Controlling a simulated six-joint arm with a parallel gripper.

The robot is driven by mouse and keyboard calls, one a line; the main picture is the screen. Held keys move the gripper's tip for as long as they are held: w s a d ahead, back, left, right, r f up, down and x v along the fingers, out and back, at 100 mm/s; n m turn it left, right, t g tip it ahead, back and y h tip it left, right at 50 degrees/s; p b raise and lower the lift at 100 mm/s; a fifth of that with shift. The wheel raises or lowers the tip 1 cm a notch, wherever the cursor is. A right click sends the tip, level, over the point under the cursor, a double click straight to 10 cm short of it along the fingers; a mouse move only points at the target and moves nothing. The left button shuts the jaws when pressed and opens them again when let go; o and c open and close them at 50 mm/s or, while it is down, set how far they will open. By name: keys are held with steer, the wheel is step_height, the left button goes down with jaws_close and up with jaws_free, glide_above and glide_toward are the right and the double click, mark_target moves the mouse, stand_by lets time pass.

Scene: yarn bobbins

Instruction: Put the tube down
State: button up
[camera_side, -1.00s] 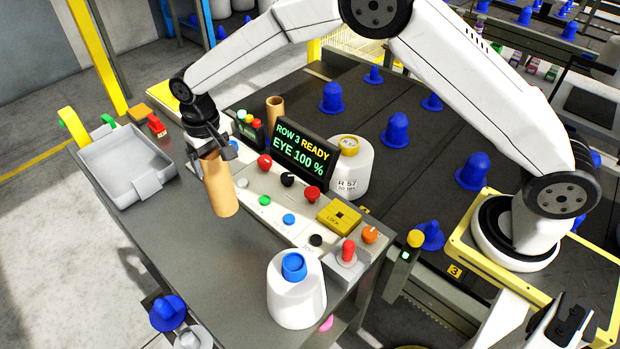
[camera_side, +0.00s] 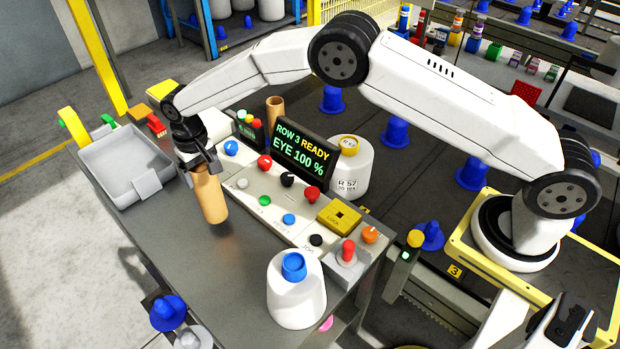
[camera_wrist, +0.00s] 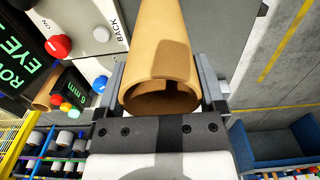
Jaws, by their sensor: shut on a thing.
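A tan cardboard tube (camera_side: 209,194) hangs nearly upright below my gripper (camera_side: 199,163) in the side view. My gripper is shut on the tube near its upper end. The tube's lower end is over the grey bench top (camera_side: 190,255), left of the button panel; I cannot tell whether it touches the bench. In the wrist view the tube (camera_wrist: 161,60) lies between the two fingers of the gripper (camera_wrist: 165,90), its hollow open end facing the camera.
A grey tray (camera_side: 125,170) is left of the tube. The button panel (camera_side: 262,193) and display (camera_side: 304,150) are to its right. A white bottle with a blue cap (camera_side: 296,295) stands at the front. Another brown tube (camera_side: 275,110) stands behind the panel.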

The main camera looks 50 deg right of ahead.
steer(key=shift+f, duration=1.7)
steer(key=o, duration=1.3)
steer(key=shift+o, duration=0.2)
step_height(320, 180, up, 12)
steer(key=shift+r, duration=0.2)
steer(key=shift+d, duration=0.1)
